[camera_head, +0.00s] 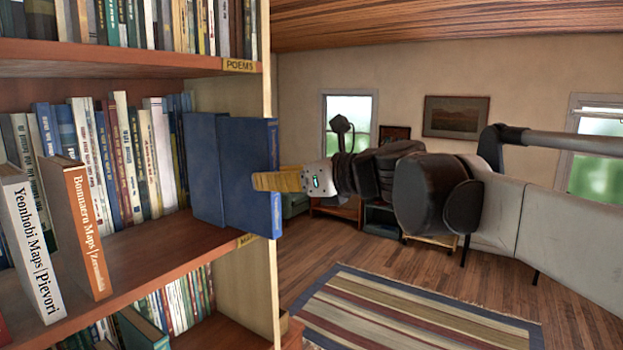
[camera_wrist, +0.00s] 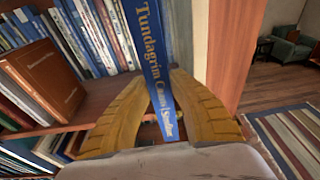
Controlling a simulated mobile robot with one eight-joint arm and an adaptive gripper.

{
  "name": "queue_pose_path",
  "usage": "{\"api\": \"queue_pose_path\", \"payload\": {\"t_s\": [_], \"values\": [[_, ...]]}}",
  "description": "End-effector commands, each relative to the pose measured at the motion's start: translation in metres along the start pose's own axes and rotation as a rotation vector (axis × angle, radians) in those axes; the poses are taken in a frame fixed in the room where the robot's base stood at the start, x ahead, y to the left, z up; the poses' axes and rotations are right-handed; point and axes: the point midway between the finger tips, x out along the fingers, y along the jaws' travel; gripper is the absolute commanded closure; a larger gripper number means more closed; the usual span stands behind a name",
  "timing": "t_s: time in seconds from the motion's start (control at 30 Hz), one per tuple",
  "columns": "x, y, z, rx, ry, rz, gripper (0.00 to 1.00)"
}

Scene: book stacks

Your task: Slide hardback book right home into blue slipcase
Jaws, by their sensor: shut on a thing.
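The hardback book (camera_head: 246,170) is dark blue and upright at the shelf's right end, its lettered spine facing outward. The blue slipcase (camera_head: 204,165) stands upright on the shelf, directly to the left of the book in the head view. The book's left edge meets or overlaps the slipcase's right edge; I cannot tell how far it is inside. My gripper (camera_head: 265,181), with yellowish fingers, is shut on the book near its spine. In the wrist view the spine (camera_wrist: 153,50) shows between both fingers (camera_wrist: 160,80). The slipcase's mouth is hidden.
A white book (camera_head: 30,245) and an orange book (camera_head: 85,230) stand near the shelf's front. A row of books (camera_head: 125,150) lines the back. The upper shelf (camera_head: 120,62) hangs above. The floor with its striped rug (camera_head: 420,310) is open.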

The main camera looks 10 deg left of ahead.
Motion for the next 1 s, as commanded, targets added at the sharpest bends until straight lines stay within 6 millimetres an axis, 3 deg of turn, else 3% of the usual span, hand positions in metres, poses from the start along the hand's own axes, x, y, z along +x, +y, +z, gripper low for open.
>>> {"api": "queue_pose_path", "payload": {"t_s": [0.47,1.0], "values": [[0.001,0.000,0.001,0.001,-0.001,0.000,1.00],[0.016,0.001,0.004,0.001,-0.001,0.001,1.00]]}}
